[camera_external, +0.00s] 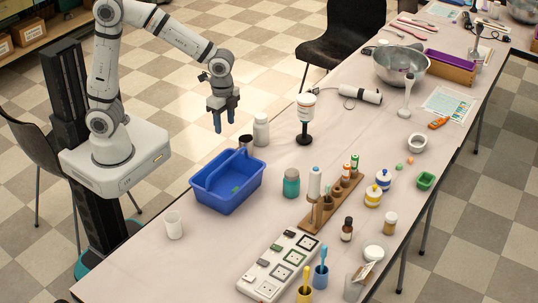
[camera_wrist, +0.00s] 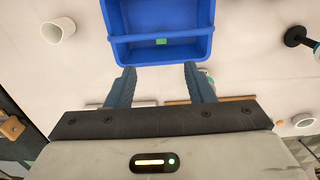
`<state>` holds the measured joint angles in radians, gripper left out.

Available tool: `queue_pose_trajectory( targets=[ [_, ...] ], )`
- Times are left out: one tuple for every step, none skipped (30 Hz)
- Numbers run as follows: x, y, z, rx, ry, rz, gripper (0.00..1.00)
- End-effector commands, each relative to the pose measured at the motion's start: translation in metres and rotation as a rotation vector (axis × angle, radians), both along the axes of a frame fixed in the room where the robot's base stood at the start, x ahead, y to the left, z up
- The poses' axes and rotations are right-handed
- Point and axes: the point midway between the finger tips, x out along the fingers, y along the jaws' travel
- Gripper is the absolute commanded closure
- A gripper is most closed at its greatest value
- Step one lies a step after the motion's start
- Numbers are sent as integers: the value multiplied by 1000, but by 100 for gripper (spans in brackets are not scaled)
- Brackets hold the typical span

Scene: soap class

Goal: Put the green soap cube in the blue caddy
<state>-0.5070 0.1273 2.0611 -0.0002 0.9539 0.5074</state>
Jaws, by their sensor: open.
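The blue caddy (camera_external: 206,197) stands on the table with a handle bar across its middle; it also shows at the top of the wrist view (camera_wrist: 204,48). A small green piece, looking like the green soap cube (camera_external: 236,190), lies inside the caddy, low down on the near side of the handle. In the wrist view the soap cube (camera_wrist: 162,42) shows just beside the handle bar. My gripper (camera_external: 226,122) is open and empty, raised above and beyond the caddy, apart from it. Its two fingers (camera_wrist: 160,78) are spread wide in the wrist view.
A white cup (camera_external: 174,225), teal jar (camera_external: 291,183), white bottle (camera_external: 261,130) and dark-stemmed stand (camera_external: 305,120) surround the caddy. A wooden rack (camera_external: 331,200), power strip (camera_external: 278,266) and green dish (camera_external: 426,180) lie farther right. Bare table lies between cup and power strip.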

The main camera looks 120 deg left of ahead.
Motion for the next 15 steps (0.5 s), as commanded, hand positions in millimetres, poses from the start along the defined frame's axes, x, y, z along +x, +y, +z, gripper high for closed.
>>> queue_pose_trajectory(
  targets=[
    [0, 0, 2, 0, -1, 0, 52],
    [0, 0, 3, 0, -1, 0, 52],
    [0, 0, 3, 0, -1, 0, 52],
    [0, 0, 4, 0, -1, 0, 52],
    [0, -1, 4, 1, -1, 0, 52],
    [0, -4, 5, 2, -4, -1, 52],
    [-1, -7, 7, 4, -8, -2, 52],
    [-2, -13, 10, 7, -13, -3, 52],
    [-4, -22, 14, 11, -22, -6, 52],
    [-6, -32, 18, 15, -31, -7, 52],
    [-9, -43, 23, 19, -42, -9, 52],
    [-14, -59, 29, 24, -59, -11, 52],
    [-19, -72, 33, 28, -73, -12, 52],
    [-25, -86, 38, 31, -88, -13, 52],
    [-34, -103, 43, 33, -110, -15, 52]
  ],
)
